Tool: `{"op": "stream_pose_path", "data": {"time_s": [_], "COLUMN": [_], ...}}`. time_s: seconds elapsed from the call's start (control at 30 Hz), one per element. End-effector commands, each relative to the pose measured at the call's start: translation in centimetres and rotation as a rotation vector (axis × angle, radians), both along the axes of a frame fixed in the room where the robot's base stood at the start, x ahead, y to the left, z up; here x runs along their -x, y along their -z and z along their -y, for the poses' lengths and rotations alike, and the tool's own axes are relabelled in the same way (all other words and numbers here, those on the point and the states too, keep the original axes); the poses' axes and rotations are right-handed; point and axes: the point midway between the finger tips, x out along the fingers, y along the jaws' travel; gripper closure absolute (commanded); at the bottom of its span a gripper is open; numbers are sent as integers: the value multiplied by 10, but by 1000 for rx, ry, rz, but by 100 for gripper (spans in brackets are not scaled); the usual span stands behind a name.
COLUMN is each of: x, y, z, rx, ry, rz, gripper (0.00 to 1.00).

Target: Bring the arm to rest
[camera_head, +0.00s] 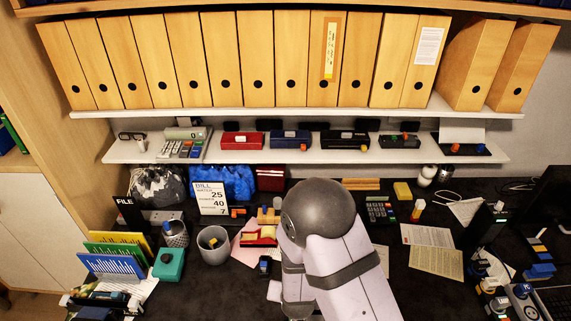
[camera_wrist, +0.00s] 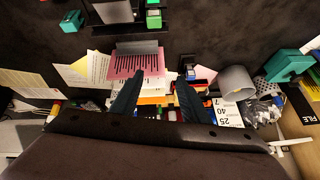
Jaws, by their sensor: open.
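My gripper (camera_wrist: 160,76) shows in the wrist view as two dark fingers, spread apart with nothing held between them. Beyond the fingertips, a pink sheet (camera_wrist: 122,48) with a striped card on it lies on the dark desk. How far the fingertips are above it I cannot tell. In the head view my arm, with its round grey joint, stands over the middle of the desk. It hides the desk behind it, and my gripper cannot be made out there.
A row of wooden binders (camera_head: 245,60) fills the upper shelf (camera_head: 300,114). A lower shelf (camera_head: 345,154) holds staplers and a calculator. A grey cup (camera_head: 213,246), a teal block (camera_head: 168,264) and a sign card (camera_head: 208,197) stand left of my arm. Papers (camera_head: 436,262) lie to the right.

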Motion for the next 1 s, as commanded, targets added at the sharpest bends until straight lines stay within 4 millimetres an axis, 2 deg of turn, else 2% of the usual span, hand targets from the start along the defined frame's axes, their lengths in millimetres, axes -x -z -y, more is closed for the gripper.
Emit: {"op": "stream_pose_path", "data": {"time_s": [0.07, 0.27, 0.6, 0.8, 1.0], "x": [1, 28, 105, 138, 147], "y": [-13, -48, -102, -117, -121], "z": [7, 34, 102, 124, 130], "rx": [-19, -26, 40, 73, 82], "ry": [-12, -81, -171, -185, -189], "rz": [-59, -221, -458, -537, -560], "gripper": [58, 58, 58, 58, 58]}}
